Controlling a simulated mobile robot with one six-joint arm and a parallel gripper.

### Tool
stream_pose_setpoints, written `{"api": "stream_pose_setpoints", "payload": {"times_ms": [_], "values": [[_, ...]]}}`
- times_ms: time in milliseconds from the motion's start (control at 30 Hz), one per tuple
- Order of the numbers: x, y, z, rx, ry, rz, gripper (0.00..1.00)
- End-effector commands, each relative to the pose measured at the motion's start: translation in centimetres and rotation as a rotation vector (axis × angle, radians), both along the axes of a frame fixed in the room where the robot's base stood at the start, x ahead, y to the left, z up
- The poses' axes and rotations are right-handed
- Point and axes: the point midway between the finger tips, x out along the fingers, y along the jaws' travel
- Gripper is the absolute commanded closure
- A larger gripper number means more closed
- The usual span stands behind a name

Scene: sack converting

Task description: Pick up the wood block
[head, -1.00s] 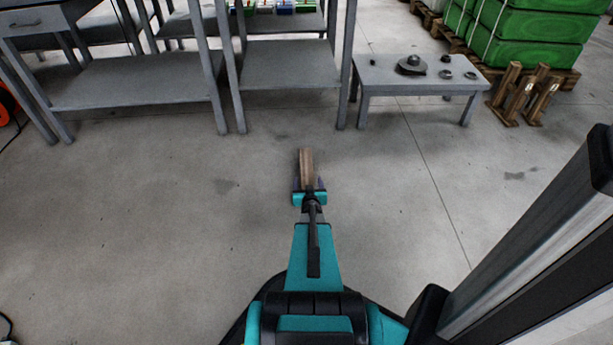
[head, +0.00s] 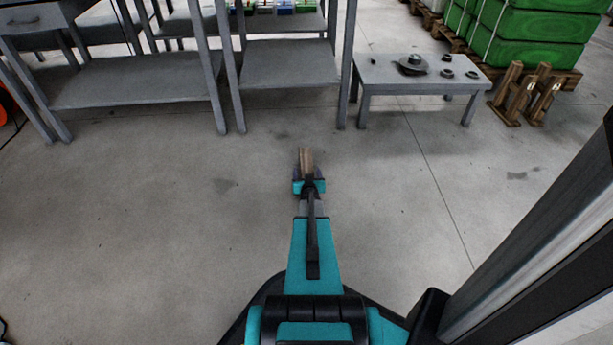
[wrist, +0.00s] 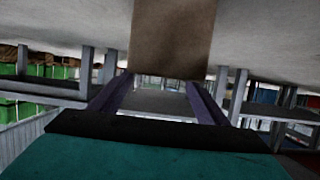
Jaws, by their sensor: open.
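The wood block (head: 306,159) is brown and stands on the floor, straight ahead of my arm in the head view. My gripper (head: 308,176) is open, low down at the near side of the block, and hides its lower part. In the wrist view the picture is upside down, and the block (wrist: 173,40) fills the top middle.
Grey workbenches with lower shelves (head: 290,64) stand beyond the block. A low grey table (head: 400,76) with metal parts stands to their right. Wooden stands (head: 522,95) and green sacks on a pallet (head: 540,40) are at the far right. The floor around the block is clear.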

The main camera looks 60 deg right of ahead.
Motion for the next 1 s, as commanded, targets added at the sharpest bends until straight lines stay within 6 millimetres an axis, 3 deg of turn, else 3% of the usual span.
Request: {"api": "stream_pose_setpoints", "payload": {"times_ms": [433,1000], "values": [[0.3,-0.4,-0.3,-0.001,-0.001,0.000,0.31],[2.7,-3.9,-1.9,0.000,0.000,0.001,0.31]]}}
